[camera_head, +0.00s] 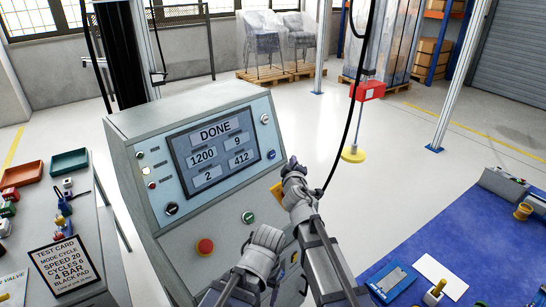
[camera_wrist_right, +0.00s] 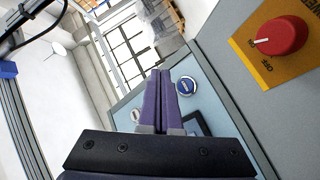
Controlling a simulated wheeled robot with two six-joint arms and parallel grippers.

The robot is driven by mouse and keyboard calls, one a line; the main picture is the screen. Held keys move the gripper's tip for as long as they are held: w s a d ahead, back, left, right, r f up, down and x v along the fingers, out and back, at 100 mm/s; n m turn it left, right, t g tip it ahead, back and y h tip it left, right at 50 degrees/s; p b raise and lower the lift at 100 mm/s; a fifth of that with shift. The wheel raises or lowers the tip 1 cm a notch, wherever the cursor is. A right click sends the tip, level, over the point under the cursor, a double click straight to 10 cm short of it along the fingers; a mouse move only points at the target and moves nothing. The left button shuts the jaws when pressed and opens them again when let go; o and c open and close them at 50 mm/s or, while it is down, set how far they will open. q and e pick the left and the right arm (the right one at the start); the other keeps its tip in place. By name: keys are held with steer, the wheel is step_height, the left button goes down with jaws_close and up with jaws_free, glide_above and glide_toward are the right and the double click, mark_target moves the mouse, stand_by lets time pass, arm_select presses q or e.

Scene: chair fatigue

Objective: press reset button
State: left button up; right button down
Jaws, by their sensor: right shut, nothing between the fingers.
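A grey console (camera_head: 128,127) has a sloped light-blue panel with a screen (camera_head: 212,152) reading DONE, 1200, 9, 2 and 412. A round blue button (camera_head: 271,154) sits right of the screen; no reset label is readable. It also shows in the right wrist view (camera_wrist_right: 185,86), just right of my fingertips. My right gripper (camera_head: 291,161), with purple fingers, is shut and empty beside the console's right edge. Contact with the button is not visible. My left arm is low in front of the console; its fingers cannot be made out.
A red rotary switch (camera_wrist_right: 280,35) on a yellow plate is near my right gripper. A blue-topped bench (camera_head: 425,225) stands right, a cluttered table left.

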steer(key=shift+w+a+f+b, duration=0.25)
steer(key=shift+w+a+f, duration=0.05)
steer(key=shift+w+a, duration=0.5)
steer(key=shift+w+a+f+b, duration=0.2)
steer(key=shift+w+a+f, duration=0.05)
steer(key=shift+w+a, duration=0.55)
steer(key=shift+w+a+f+b, duration=0.3)
steer(key=shift+w+a, duration=0.35)
steer(key=shift+a, duration=0.25)
steer(key=shift+w+a, duration=0.1)
steer(key=shift+w+a+f, duration=0.1)
steer(key=shift+w+a, duration=0.1)
steer(key=shift+w+a+f, duration=0.1)
steer(key=shift+w+a, duration=0.15)
stand_by(1.0)
steer(key=shift+s, duration=0.1)
stand_by(0.3)
steer(key=shift+s+d+r, duration=0.2)
steer(key=shift+s+d, duration=0.25)
steer(key=shift+d, duration=0.1)
steer(key=s+d, duration=0.1)
steer(key=d, duration=0.1)
steer(key=s+d+r+p, duration=0.1)
steer(key=s, duration=0.1)
steer(key=shift+s+d+r, duration=0.1)
steer(key=shift+s+d, duration=0.05)
steer(key=shift+d, duration=0.2)
